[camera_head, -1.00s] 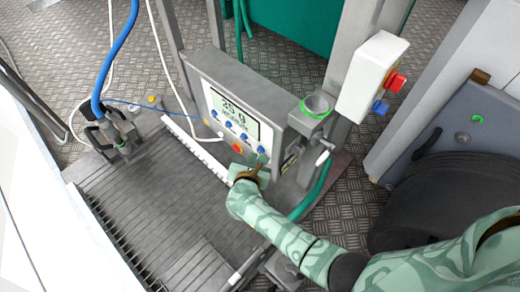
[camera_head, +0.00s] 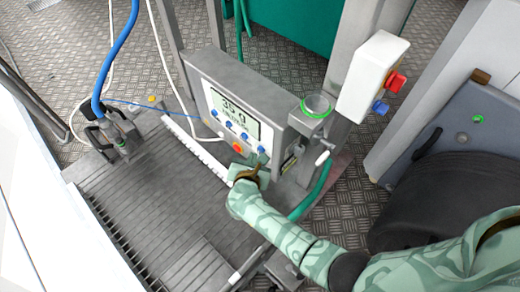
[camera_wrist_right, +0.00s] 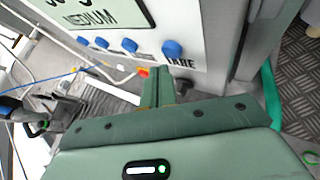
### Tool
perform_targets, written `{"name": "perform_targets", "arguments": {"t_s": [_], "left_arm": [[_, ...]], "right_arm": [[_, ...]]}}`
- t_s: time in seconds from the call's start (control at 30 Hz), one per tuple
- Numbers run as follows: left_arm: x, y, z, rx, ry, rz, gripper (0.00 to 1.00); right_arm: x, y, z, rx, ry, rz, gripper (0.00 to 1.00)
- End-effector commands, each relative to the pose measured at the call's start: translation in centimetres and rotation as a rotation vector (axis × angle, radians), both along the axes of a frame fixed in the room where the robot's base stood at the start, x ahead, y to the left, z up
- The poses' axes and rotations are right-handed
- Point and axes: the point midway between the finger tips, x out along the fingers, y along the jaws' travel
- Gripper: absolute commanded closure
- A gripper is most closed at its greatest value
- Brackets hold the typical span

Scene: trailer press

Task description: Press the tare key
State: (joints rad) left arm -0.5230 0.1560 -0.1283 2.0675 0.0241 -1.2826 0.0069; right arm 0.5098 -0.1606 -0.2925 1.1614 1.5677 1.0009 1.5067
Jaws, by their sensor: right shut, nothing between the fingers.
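The tare key is a round blue button (camera_wrist_right: 172,49) with the word TARE below it, at the right end of a row of blue buttons. In the head view it is the rightmost blue key (camera_head: 261,149) under the display. My right gripper (camera_head: 260,162) is shut and empty, close in front of the panel's lower right part. In the right wrist view its fingertips (camera_wrist_right: 158,72) lie just below and left of the tare key. I cannot tell whether they touch the panel. My left gripper is not in view.
The other blue keys (camera_head: 228,124) and an orange-red button (camera_head: 238,148) sit beside the tare key. A grey cup with a green rim (camera_head: 315,105) and a white box with a red button (camera_head: 396,82) are to the right. A blue-hosed tool (camera_head: 118,137) stands left.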

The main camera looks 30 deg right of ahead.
Motion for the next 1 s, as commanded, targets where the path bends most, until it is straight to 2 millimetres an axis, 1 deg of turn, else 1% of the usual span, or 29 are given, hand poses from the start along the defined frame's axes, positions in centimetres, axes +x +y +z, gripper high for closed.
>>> {"name": "perform_targets", "arguments": {"t_s": [0.33, 0.63, 1.0], "left_arm": [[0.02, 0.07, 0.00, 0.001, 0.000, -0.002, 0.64], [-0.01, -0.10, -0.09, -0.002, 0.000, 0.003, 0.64], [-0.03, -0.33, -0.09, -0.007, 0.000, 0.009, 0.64]], "right_arm": [[0.02, -0.04, 0.00, 0.000, 0.000, 0.000, 1.00], [0.26, -0.79, 0.03, 0.000, 0.000, 0.000, 1.00], [0.28, -0.85, 0.04, 0.000, 0.000, 0.000, 1.00]]}}
